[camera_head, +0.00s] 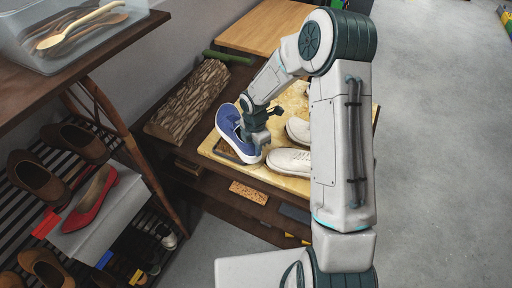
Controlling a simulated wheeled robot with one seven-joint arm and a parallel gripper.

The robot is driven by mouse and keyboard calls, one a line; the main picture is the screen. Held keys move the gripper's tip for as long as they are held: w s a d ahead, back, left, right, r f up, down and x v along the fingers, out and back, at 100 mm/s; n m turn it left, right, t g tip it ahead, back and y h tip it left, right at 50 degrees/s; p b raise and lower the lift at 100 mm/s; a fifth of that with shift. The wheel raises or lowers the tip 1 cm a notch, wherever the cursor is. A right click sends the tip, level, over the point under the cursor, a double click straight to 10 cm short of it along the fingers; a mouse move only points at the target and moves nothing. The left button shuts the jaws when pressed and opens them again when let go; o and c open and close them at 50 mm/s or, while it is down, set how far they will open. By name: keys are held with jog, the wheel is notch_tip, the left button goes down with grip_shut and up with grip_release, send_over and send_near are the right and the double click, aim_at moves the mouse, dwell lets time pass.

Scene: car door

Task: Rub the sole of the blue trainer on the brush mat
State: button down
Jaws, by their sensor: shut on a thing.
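My gripper (256,122) is shut on the blue trainer (229,122), at its right side. The trainer has a white sole edge and is held low over the left part of a yellowish board (234,170). A small brown patch with a dark edge (226,149), which looks like the brush mat, shows just below and left of the trainer. The trainer covers most of it. I cannot tell whether the sole touches it.
White shoes (289,162) stand on the board, right of the trainer, partly behind my arm. A rough bark-like brown slab (190,100) lies to the left. A shoe rack with a red shoe (90,199) and brown shoes (40,181) stands at left. A clear bin (75,45) sits above it.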

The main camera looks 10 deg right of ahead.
jog(key=shift+w+a, duration=0.35)
jog(key=shift+w, duration=0.4)
jog(key=shift+w+a, duration=0.3)
jog(key=shift+w, duration=0.45)
jog(key=shift+w+a, duration=0.35)
jog(key=shift+w, duration=0.4)
jog(key=shift+s+d, duration=0.4)
jog(key=shift+s, duration=0.5)
jog(key=shift+s+d, duration=0.45)
jog(key=shift+s, duration=0.5)
jog(key=shift+s+d, duration=0.4)
jog(key=shift+s, duration=0.5)
jog(key=shift+w+a+p, duration=0.1)
jog(key=shift+w+a, duration=0.3)
jog(key=shift+w, duration=0.5)
jog(key=shift+w+a+p, duration=0.15)
jog(key=shift+w+a, duration=0.3)
jog(key=shift+w, duration=0.5)
jog(key=shift+w+a+p, duration=0.1)
jog(key=shift+w+a, duration=0.3)
jog(key=shift+w, duration=0.5)
notch_tip(320, 180, up, 8)
jog(key=p, duration=0.5)
